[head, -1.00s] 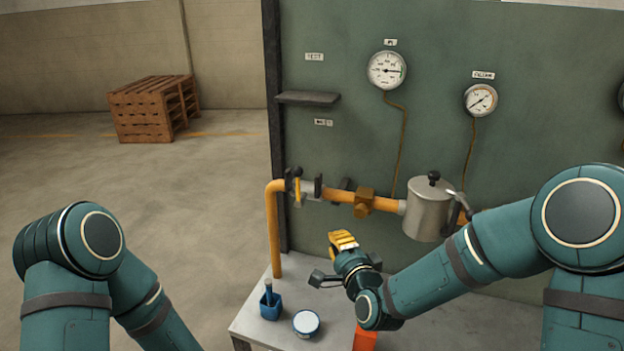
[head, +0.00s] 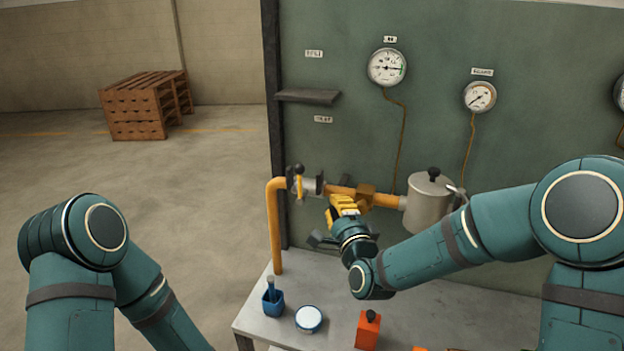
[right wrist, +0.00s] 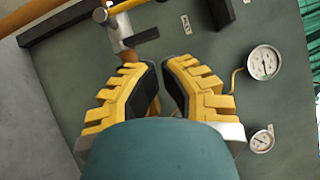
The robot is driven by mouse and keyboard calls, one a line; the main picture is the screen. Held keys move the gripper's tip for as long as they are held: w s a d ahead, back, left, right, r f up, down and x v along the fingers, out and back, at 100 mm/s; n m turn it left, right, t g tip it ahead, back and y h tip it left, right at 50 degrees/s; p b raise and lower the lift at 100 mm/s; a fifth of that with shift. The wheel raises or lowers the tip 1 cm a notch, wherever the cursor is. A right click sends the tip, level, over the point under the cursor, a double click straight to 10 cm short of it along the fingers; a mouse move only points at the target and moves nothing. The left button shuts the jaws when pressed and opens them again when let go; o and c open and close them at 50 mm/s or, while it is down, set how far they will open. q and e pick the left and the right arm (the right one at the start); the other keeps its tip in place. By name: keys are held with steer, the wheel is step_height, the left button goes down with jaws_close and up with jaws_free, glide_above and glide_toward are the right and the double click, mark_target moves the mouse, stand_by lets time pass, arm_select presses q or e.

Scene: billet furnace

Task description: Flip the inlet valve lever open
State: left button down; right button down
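The inlet valve's yellow lever (head: 299,188) with a dark knob stands roughly upright at the left end of the orange pipe run, by the grey valve body (head: 311,186). My right gripper (head: 340,204) has yellow fingers and is in front of the pipe, to the right of the lever and apart from it. In the right wrist view my right gripper (right wrist: 161,82) is open, with a gap between its dark pads and nothing in it. Grey valve fittings (right wrist: 122,30) show beyond the fingertips there. My left gripper is out of view.
A silver canister (head: 428,205) sits on the pipe to the right. A small shelf (head: 308,97) juts from the green panel.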

mark_target(300, 184)
steer(key=w+a+r+p, duration=0.1)
steer(key=w+a+p, duration=0.1)
steer(key=w+a, duration=0.3)
steer(key=shift+d+x, duration=0.35)
steer(key=shift+x, duration=1.75)
